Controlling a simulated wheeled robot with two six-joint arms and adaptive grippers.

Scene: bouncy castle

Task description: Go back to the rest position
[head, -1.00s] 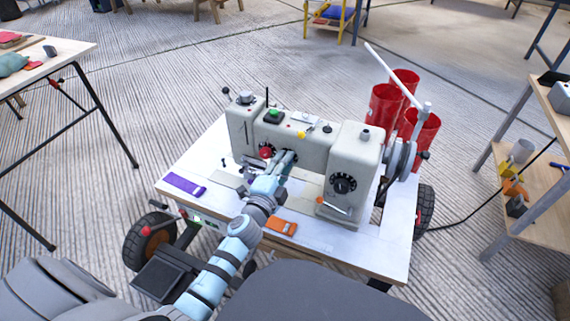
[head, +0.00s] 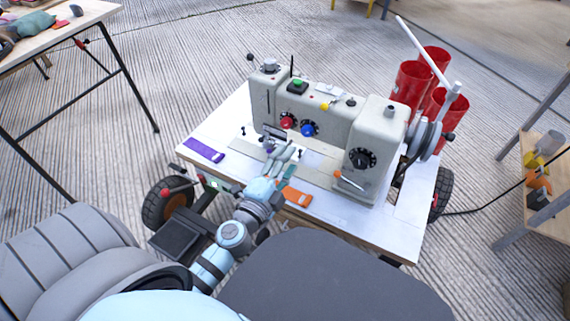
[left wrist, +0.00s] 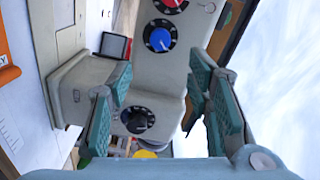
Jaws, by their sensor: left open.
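My left gripper (head: 283,153) is in front of the sewing machine (head: 335,128), over the white table (head: 235,165). In the left wrist view its two fingers (left wrist: 160,100) are apart with nothing between them. Beyond the fingers, that view shows the machine's body with a blue dial (left wrist: 158,38) and a black dial (left wrist: 138,119). In the head view a red dial (head: 287,122) and a blue dial (head: 310,129) show just above the gripper. My right gripper is not in view.
A purple strip (head: 204,150) and an orange strip (head: 296,196) lie on the table. A work table (head: 60,38) is at upper left and a shelf (head: 545,205) at right. A grey padded seat (head: 65,255) is at lower left.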

